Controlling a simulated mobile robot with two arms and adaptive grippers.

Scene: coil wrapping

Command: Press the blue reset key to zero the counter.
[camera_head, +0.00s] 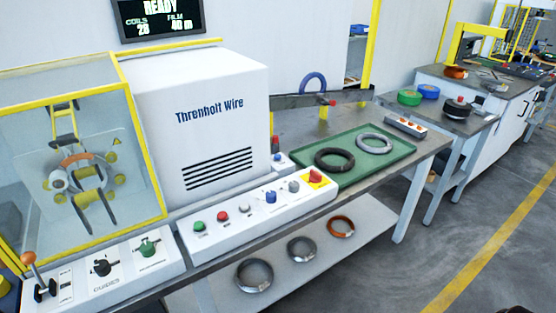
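A blue key (270,196) stands up from the sloped white control panel (235,233) in front of the white machine housing. To its left are a green button (199,227), a red button (221,216) and a whitish button (244,208). To its right are a grey knob (293,186) and a red stop button (316,176) on a yellow plate. A dark display (162,18) at the top reads READY, with a COILS number that looks like 28 and FILM 40 m. Neither of my grippers is in view.
A yellow-framed clear guard (122,62) stands at the left, above a panel with a lever (32,268) and knobs. A green tray (403,152) holds a black coil (334,158) and a grey coil (374,143). Several coils lie on the lower shelf.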

